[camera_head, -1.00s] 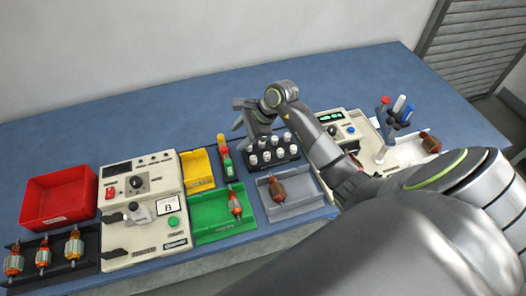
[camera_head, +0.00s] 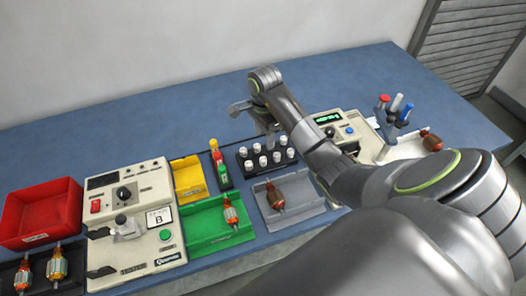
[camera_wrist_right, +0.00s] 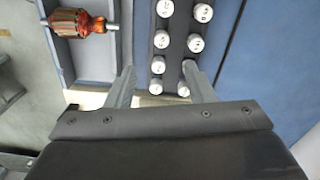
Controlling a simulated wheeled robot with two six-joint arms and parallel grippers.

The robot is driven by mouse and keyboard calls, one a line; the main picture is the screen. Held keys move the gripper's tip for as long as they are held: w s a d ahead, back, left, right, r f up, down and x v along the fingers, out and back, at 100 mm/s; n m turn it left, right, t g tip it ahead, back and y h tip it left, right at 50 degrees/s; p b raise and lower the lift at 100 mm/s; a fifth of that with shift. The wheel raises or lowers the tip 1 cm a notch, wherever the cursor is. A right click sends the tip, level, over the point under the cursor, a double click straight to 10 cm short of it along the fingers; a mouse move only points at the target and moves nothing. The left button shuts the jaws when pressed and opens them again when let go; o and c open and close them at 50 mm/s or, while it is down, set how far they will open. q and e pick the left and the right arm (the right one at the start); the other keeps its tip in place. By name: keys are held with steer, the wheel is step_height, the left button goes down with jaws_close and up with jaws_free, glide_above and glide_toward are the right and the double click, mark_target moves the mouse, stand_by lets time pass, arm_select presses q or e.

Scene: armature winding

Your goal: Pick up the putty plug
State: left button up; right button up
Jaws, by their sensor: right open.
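No object is marked clearly enough for me to name it the putty plug. Several white-topped, numbered pieces (camera_head: 261,161) stand in two rows in a black rack (camera_head: 243,168); whether one is the plug I cannot tell. My right gripper (camera_head: 253,122) is above and behind this rack, open and empty. In the right wrist view, its fingers (camera_wrist_right: 159,68) are spread on either side of the end of the rack (camera_wrist_right: 175,55), with white tops between them; their height above the rack is unclear. My left gripper is out of view.
A grey tray (camera_head: 301,207) with an armature stands in front of the rack. Green (camera_head: 205,238) and yellow (camera_head: 190,180) trays, a tester (camera_head: 150,247) and a red bin (camera_head: 38,207) are to the left. A stand (camera_head: 391,128) holds coloured-handled tools at right. The table behind is clear.

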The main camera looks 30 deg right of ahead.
steer(key=b, duration=0.7)
glide_above(263, 159)
steer(key=s+a, duration=0.1)
steer(key=s, duration=0.1)
step_height(263, 159, down, 8)
steer(key=shift+s+a+f, duration=0.1)
steer(key=shift+f, duration=0.05)
steer(key=shift+f+b, duration=0.4)
steer(key=shift+b, duration=0.25)
step_height(263, 159, down, 3)
steer(key=shift+r+p, duration=0.1)
steer(key=shift+p, duration=0.7)
steer(key=shift+f, duration=0.25)
steer(key=c, duration=0.9)
